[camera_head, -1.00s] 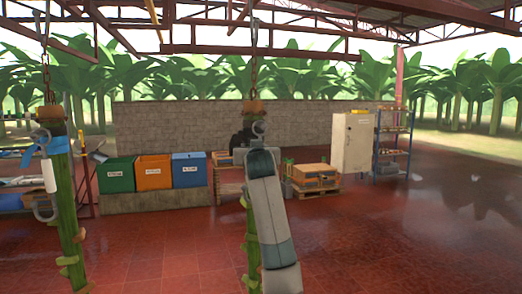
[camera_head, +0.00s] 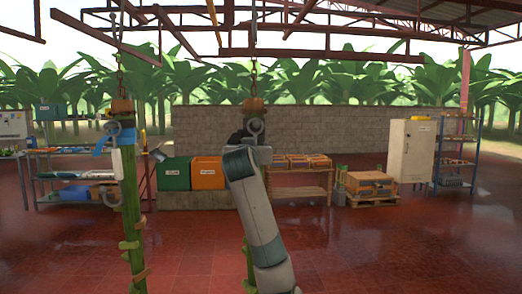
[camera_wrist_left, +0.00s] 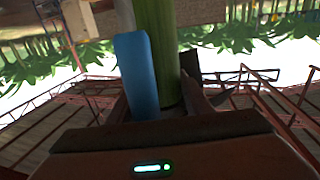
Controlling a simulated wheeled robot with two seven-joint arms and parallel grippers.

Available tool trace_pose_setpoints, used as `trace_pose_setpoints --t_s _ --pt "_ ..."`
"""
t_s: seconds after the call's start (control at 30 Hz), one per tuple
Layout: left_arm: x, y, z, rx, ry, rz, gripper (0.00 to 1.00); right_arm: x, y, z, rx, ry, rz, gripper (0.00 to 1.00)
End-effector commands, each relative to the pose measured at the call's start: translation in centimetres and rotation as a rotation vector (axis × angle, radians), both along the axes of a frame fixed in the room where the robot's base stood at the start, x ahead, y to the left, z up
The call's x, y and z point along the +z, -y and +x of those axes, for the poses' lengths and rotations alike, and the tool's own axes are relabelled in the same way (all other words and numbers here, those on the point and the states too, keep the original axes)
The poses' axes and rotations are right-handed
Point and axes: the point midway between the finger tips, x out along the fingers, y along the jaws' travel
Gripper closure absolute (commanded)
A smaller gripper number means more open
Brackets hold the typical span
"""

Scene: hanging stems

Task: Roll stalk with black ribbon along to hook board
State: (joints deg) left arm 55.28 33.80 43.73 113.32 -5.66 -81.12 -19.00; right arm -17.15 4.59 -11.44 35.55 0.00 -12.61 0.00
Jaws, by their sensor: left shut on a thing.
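The stalk with the black ribbon (camera_head: 238,138) hangs from a chain in the middle of the head view, mostly hidden behind my arm. My left gripper (camera_head: 254,152) is at its upper part, below the brown top. In the left wrist view, the jaws (camera_wrist_left: 160,103) are shut around a green stalk (camera_wrist_left: 155,40), with a blue strip beside it. Another stalk (camera_head: 131,210), with a blue ribbon (camera_head: 120,136) and white tag, hangs to the left, apart from my gripper. I cannot clearly identify the hook board. My right gripper is out of view.
Shelves (camera_head: 75,176) stand at the left behind the other stalk. Green (camera_head: 174,174) and orange (camera_head: 208,173) bins, a wooden bench (camera_head: 300,190), a pallet of boxes (camera_head: 370,186) and a white cabinet (camera_head: 411,150) line the back wall. Red floor is open at the right.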

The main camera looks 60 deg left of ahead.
Motion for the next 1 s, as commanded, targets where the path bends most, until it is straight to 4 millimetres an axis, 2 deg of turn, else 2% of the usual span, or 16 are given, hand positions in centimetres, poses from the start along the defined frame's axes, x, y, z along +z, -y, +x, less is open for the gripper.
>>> trace_pose_setpoints --t_s 0.23,0.27,0.3,0.77,1.0 --pt "-0.1 0.0 0.1 -0.003 -0.002 -0.002 0.95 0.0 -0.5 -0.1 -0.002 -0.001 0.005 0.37" --pt "-0.1 0.0 0.1 -0.003 -0.002 -0.002 0.48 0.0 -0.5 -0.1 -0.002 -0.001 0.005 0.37" --pt "-0.1 0.0 0.1 -0.002 -0.002 -0.002 0.38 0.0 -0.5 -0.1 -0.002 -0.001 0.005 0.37" --pt "0.0 0.3 -0.2 0.0 0.0 0.001 0.37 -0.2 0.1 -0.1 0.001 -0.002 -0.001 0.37" --pt "-0.2 2.4 -1.6 0.0 0.001 0.003 0.37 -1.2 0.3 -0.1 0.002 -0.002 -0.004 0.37"
